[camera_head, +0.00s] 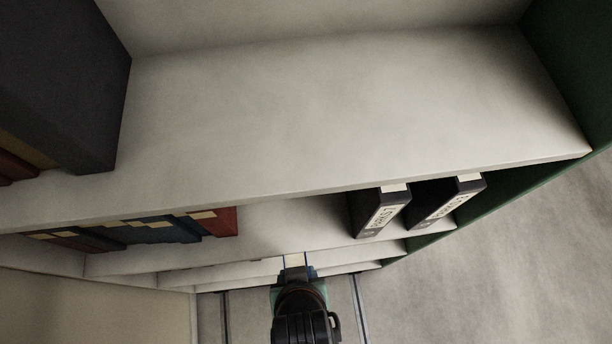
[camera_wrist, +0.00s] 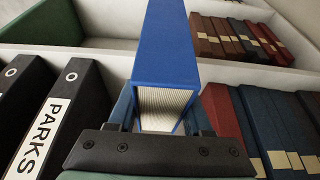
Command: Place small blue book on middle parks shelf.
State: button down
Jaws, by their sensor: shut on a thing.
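My gripper (camera_wrist: 161,118) is shut on the small blue book (camera_wrist: 168,45), with one finger on each side of it. In the wrist view the book's blue spine or cover faces up and its pale page edges face my gripper. A black binder (camera_wrist: 72,110) labelled PARKS stands to its left, apart from it. In the head view my gripper (camera_head: 296,274) is low in the middle, at the front of the shelves. Only a small pale and blue part of the book (camera_head: 295,260) shows there. The shelf board (camera_head: 290,222) holding two black binders is above it in the picture.
Red and dark blue books (camera_wrist: 265,125) stand right of the held book; more books (camera_wrist: 230,38) are on another level. Two black binders (camera_head: 381,209) stand right in the head view, with bare board left of them. A large dark box-like object (camera_head: 85,85) is upper left.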

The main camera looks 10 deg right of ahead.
jog(key=w+p, duration=0.1)
jog(key=w, duration=0.5)
jog(key=w+p, duration=0.2)
jog(key=w, duration=0.3)
jog(key=w+f+p, duration=0.1)
jog(key=w+p, duration=0.1)
jog(key=w, duration=0.4)
jog(key=shift+w, duration=0.35)
jog(key=shift+f, duration=0.2)
jog(key=shift+f, duration=0.15)
jog(key=shift+c, duration=1.6)
grip_release()
jog(key=shift+s, duration=0.1)
